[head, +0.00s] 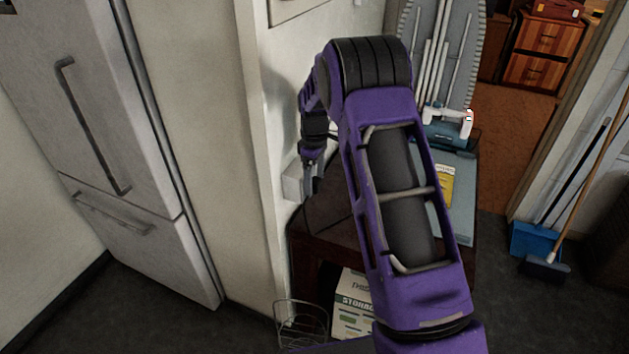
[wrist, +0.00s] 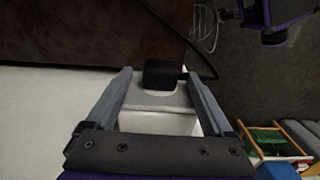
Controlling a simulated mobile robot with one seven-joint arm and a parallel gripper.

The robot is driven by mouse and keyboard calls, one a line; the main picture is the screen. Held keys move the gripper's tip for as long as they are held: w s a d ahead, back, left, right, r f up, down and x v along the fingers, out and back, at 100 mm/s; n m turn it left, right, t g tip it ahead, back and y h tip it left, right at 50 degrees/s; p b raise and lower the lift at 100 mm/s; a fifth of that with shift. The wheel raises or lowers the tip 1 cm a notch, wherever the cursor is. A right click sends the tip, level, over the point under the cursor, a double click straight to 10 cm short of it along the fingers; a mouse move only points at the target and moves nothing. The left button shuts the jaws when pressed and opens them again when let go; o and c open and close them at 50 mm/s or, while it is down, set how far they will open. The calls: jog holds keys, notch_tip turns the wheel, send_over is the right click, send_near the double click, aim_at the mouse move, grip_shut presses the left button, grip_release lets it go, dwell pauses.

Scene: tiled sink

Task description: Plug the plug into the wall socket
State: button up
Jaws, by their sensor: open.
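The black plug (wrist: 161,74) shows in the wrist view at the far face of a white wall socket box (wrist: 158,122). It looks to be touching or in the socket, but I cannot tell how deeply. A dark cord runs near its right side. My gripper (wrist: 159,76) is open, its two grey fingers on either side of the plug and box, with visible gaps. In the head view the white socket box (head: 292,184) is on the wall, and my gripper (head: 309,182) is close beside it. The plug is not clear there.
A dark brown table (head: 322,228) stands by the wall under my arm, with an iron (head: 449,127) and ironing board behind. A wire basket (head: 301,325) and storage box (head: 353,300) are below. A fridge (head: 120,150) is left; a broom (head: 545,267) stands right.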

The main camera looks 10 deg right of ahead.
notch_tip(320, 180, up, 17)
jog(key=p, duration=0.1)
dwell(0.4)
